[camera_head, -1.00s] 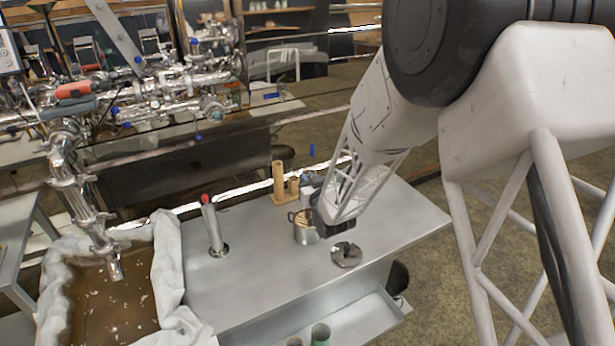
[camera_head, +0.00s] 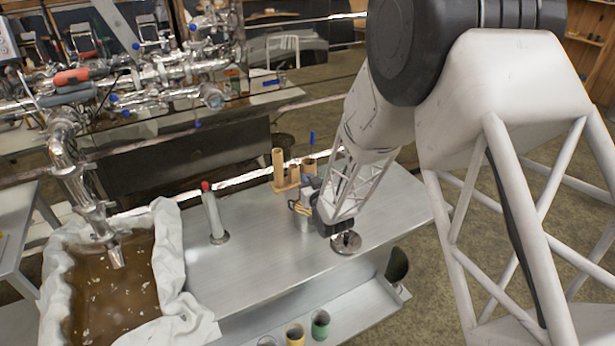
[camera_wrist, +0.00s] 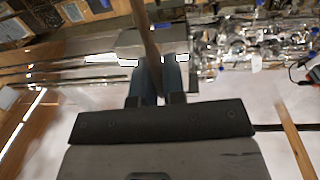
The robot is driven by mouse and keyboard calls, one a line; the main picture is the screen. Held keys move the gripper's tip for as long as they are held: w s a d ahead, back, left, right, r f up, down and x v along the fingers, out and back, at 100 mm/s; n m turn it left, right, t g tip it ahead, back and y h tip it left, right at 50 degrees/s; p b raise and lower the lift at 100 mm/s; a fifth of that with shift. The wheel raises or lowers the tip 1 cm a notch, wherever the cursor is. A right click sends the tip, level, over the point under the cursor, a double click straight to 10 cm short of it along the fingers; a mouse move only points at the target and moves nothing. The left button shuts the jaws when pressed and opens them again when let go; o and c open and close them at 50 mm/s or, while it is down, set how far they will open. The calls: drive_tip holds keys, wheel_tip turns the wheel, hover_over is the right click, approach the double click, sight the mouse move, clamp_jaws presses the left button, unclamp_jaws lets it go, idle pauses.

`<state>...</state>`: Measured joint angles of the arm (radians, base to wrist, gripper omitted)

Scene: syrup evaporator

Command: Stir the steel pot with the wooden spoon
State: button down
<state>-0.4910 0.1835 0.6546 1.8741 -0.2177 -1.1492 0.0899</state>
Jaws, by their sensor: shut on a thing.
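The steel pot (camera_head: 303,223) stands on the grey metal counter in the head view, partly hidden behind my gripper (camera_head: 322,216). My gripper is low over the counter, beside and partly in front of the pot. In the wrist view, my gripper (camera_wrist: 156,82) is shut on a brown wooden stick, the handle of the wooden spoon (camera_wrist: 146,32), which runs up out of the picture. The spoon's bowl end is hidden or too small to tell. A tan piece shows at the pot's rim; I cannot tell whether it is the spoon.
A round metal lid (camera_head: 346,242) lies on the counter (camera_head: 265,255) right of the pot. A wooden holder (camera_head: 280,172) stands behind it. A steel post with a red top (camera_head: 212,212) stands left. Yellow (camera_head: 295,333) and green (camera_head: 320,325) cups sit on the lower shelf.

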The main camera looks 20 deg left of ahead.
drive_tip(key=shift+f, duration=0.9)
drive_tip(key=shift+w+d, duration=0.1)
